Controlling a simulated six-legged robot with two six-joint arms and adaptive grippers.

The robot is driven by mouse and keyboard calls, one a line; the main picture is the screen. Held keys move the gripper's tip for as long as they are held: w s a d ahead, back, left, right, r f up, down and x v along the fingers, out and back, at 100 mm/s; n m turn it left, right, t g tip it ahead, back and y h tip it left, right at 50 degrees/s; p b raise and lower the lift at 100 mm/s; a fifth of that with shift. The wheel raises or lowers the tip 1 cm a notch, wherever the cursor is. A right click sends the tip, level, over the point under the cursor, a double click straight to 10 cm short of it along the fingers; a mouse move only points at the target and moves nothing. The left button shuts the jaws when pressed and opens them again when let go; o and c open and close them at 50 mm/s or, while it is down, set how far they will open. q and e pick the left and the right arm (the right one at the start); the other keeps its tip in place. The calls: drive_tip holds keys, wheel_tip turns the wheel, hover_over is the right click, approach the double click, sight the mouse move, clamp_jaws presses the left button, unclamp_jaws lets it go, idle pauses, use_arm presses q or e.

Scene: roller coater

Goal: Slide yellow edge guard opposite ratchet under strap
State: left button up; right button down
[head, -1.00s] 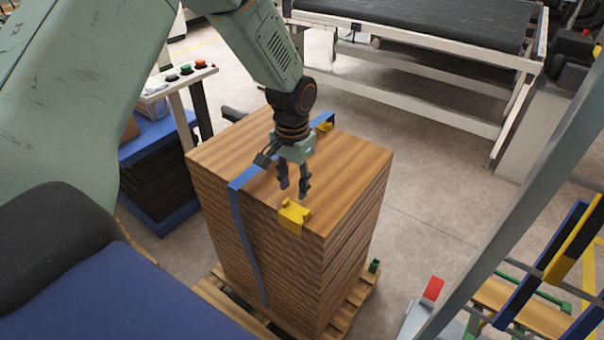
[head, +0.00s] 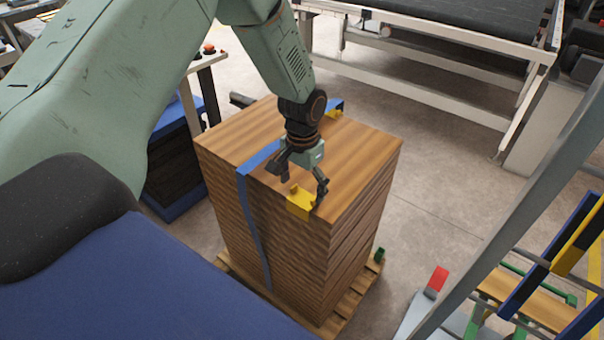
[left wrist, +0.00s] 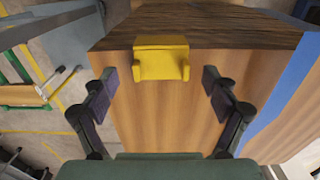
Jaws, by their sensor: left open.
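A stack of wooden boards (head: 365,150) stands on a pallet. A blue strap (head: 247,200) crosses its top and hangs down the near side. A yellow edge guard (head: 300,205) sits on the stack's near top edge, right of the strap and apart from it. My left gripper (head: 303,182) is open just above this guard, fingers spread. In the left wrist view the guard (left wrist: 161,62) lies ahead between the open fingers, untouched, and the strap (left wrist: 288,85) runs at the right. Another yellow guard (head: 333,114) is at the far edge beside the strap, partly hidden by my arm. No ratchet can be made out.
A conveyor frame (head: 430,75) stands behind the stack. A dark pile on a blue base (head: 175,170) is at the left. A grey post (head: 510,200) and a rack with blue and yellow bars (head: 560,240) are at the right.

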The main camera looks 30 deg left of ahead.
sight(303, 202)
use_arm(q)
wheel_tip(303, 202, down, 2)
drive_tip(key=shift+w+a+f, duration=0.1)
drive_tip(key=shift+w+f, duration=0.1)
drive_tip(key=shift+f, duration=0.25)
drive_tip(key=shift+s+r, duration=0.1)
drive_tip(key=shift+c, duration=0.7)
drive_tip(key=c, duration=1.1)
